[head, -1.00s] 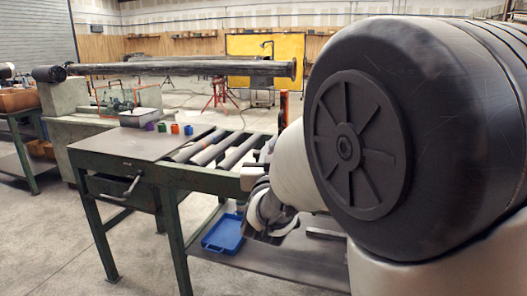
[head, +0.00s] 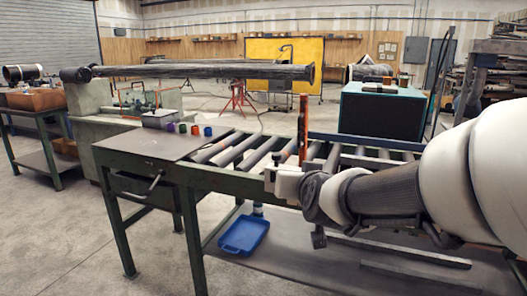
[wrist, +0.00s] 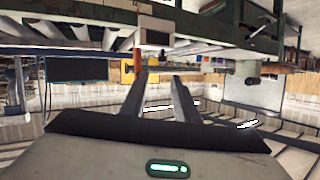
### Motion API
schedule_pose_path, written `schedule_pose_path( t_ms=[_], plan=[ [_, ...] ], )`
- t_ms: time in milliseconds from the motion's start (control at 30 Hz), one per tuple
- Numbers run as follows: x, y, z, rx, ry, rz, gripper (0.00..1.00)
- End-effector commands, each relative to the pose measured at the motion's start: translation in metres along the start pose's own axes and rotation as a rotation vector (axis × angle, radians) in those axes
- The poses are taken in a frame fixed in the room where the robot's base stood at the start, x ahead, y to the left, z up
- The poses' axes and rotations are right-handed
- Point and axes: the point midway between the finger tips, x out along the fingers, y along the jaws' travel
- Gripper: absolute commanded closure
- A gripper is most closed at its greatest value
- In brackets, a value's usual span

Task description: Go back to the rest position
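The wrist picture appears upside down, with the table at the top. A long dark flanged pipe (head: 200,71) lies level behind the table, well apart from my gripper. A thin orange and black upright piece (head: 303,130) shows just beyond my gripper; I cannot tell what it stands on.
The table (head: 150,145) bears a grey box (head: 160,118) and several small coloured pieces (head: 195,129). A teal-and-black case (head: 382,110) stands behind the rollers. A blue tray (head: 244,235) lies on the lower shelf. Floor is clear at the front left.

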Motion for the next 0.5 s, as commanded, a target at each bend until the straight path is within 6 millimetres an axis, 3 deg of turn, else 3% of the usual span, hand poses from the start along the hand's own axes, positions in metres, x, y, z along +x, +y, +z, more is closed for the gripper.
schedule_pose_path(
  t_ms=[33, 200, 500],
  plan=[
    [-0.024, 0.003, 0.008, 0.006, -0.071, -0.024, 0.72],
    [-0.102, 0.013, 0.063, -0.026, -0.351, -0.052, 0.72],
    [-0.219, 0.051, 0.138, -0.078, -0.694, 0.076, 0.72]
  ],
)
